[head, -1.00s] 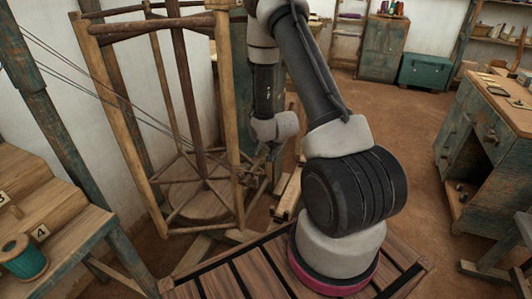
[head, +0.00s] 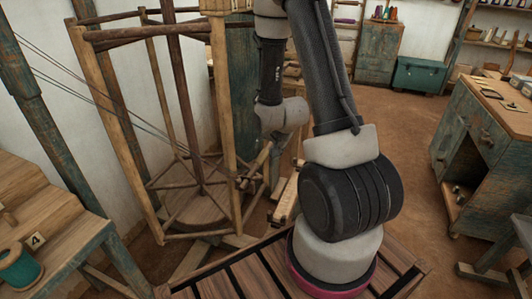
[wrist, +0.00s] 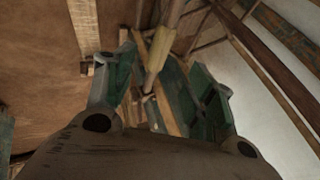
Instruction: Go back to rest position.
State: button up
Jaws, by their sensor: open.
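My gripper (wrist: 160,82) is open in the wrist view, its two fingers spread apart at left and right. A pale wooden bar (wrist: 160,52) shows in the gap between the fingers; I cannot tell how far beyond them it lies or whether it touches. In the head view my arm reaches forward and down beside the wooden reel frame (head: 230,110). My gripper there is small and partly lost against the frame's lower right side, so its fingers are hard to make out.
The reel's round base (head: 195,210) stands on the floor at left, with dark threads running to the upper left. A stepped wooden bench (head: 55,215) holds a teal spool (head: 18,266). A workbench (head: 490,145) stands at right. Brown floor (head: 410,120) is open between.

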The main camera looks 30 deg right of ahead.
jog(key=s+a+r+n+g, duration=0.15)
jog(key=s+n+g, duration=0.45)
jog(key=s, duration=0.7)
jog(key=s+a+r+n+t, duration=0.1)
jog(key=s+r, duration=0.3)
jog(key=r, duration=0.5)
jog(key=s+a+r+n+t, duration=0.1)
jog(key=s+r, duration=0.3)
jog(key=r, duration=0.5)
jog(key=s+a+r+n+t, duration=0.1)
jog(key=s+a+r+n, duration=0.2)
jog(key=r, duration=0.7)
jog(key=shift+s+t+y, duration=0.3)
jog(key=shift+s, duration=0.15)
jog(key=shift+a, duration=0.1)
